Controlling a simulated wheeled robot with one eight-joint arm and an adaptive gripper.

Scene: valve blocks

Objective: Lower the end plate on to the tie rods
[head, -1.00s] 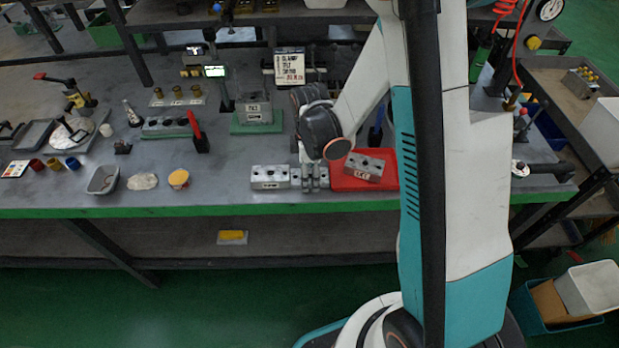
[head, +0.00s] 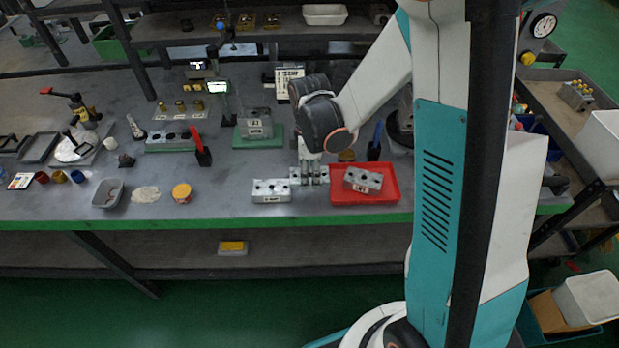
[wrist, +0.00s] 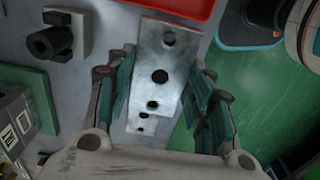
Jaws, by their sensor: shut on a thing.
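My gripper (head: 309,166) points down just left of the red tray and is shut on a grey metal plate with dark holes (head: 309,176), which I take for the end plate. In the wrist view, the plate (wrist: 160,75) lies between the two fingers of my gripper (wrist: 160,105), and the fingers cover parts of its sides. It appears a little above the bench. A labelled grey block (head: 254,123) stands on a green base (head: 236,139) behind and to the left. I cannot make out the tie rods.
A two-hole grey block (head: 270,191) lies left of my gripper, near the bench's front edge. The red tray (head: 387,196) holds another grey block (head: 362,180). A red-handled tool (head: 200,150) and a blue-handled one (head: 376,140) stand farther back.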

